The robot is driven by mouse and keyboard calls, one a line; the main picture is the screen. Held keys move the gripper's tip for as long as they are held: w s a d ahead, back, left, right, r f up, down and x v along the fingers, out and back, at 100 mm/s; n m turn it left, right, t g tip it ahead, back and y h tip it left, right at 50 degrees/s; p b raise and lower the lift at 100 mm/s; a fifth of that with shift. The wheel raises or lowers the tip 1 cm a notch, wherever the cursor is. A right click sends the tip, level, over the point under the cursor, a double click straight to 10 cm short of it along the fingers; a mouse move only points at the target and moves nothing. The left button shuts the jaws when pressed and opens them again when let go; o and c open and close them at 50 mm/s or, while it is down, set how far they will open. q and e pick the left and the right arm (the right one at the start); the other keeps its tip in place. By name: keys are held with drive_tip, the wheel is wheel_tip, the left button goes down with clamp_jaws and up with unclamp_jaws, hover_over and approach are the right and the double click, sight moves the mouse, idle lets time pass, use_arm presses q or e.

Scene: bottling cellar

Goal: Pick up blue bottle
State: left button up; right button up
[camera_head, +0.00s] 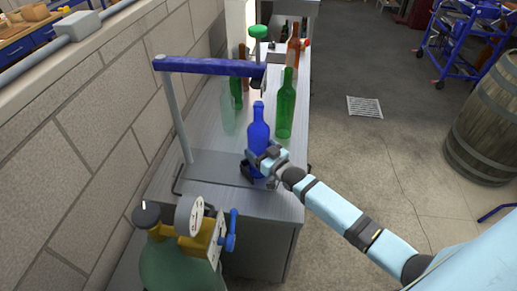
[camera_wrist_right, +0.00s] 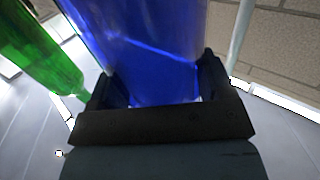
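The blue bottle (camera_head: 258,130) is upright at the front of the grey bench, on or just above a flat metal plate. My right gripper (camera_head: 262,165) reaches it from the right and is around its lower body. In the right wrist view the blue bottle (camera_wrist_right: 155,45) fills the space between the two fingers of my right gripper (camera_wrist_right: 160,90), and both fingers appear to touch its sides. The bottle's base is partly hidden by the gripper. My left gripper is not in view.
A green bottle (camera_head: 286,104) stands close behind, to the right. A stand with a blue arm (camera_head: 210,67) spans the bench behind the blue bottle. More bottles stand farther back. A gas cylinder (camera_head: 180,265) is in front.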

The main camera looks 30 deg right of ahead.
sight(265, 146)
drive_tip(key=c, duration=0.6)
drive_tip(key=shift+r, duration=0.15)
drive_tip(key=shift+r, duration=0.5)
wheel_tip(265, 146, up, 2)
drive_tip(key=shift+r, duration=0.2)
drive_tip(key=b+v, duration=0.1)
drive_tip(key=v, duration=1.7)
drive_tip(key=shift+b, duration=0.35)
